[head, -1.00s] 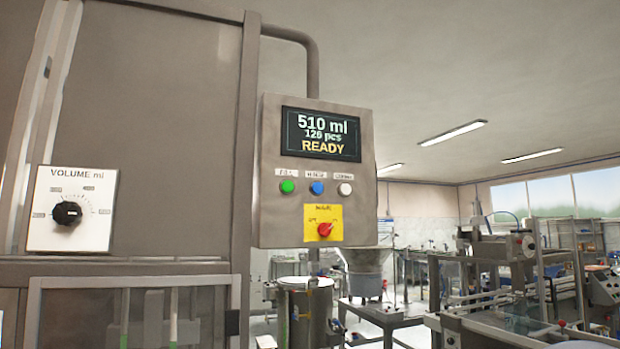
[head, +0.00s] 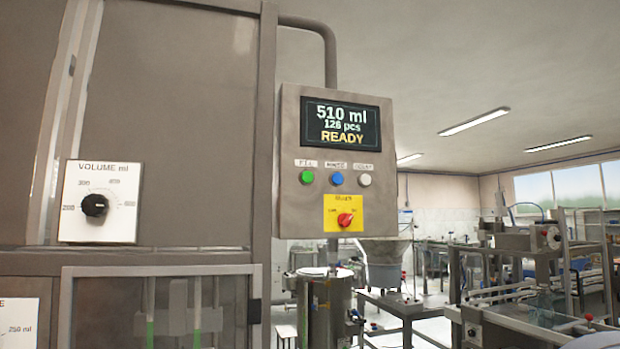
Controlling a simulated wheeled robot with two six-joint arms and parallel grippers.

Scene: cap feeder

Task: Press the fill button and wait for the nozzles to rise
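The green button (head: 306,177), under a label that seems to read FILL, is at the left of a row on the grey control box (head: 290,215). A blue button (head: 337,179) and a white button (head: 365,180) sit to its right. The display (head: 340,124) above reads 510 ml, 126 pcs, READY. Behind the clear lower window (head: 100,300), upright rods with green lower parts (head: 197,325) show; I cannot tell whether these are the nozzles. Neither of my grippers is in view.
A red rotary switch (head: 345,219) on a yellow plate is below the buttons. A black volume knob (head: 95,205) is on the cabinet at left. A steel drum (head: 330,315) stands below the box, with benches and machines behind to the right.

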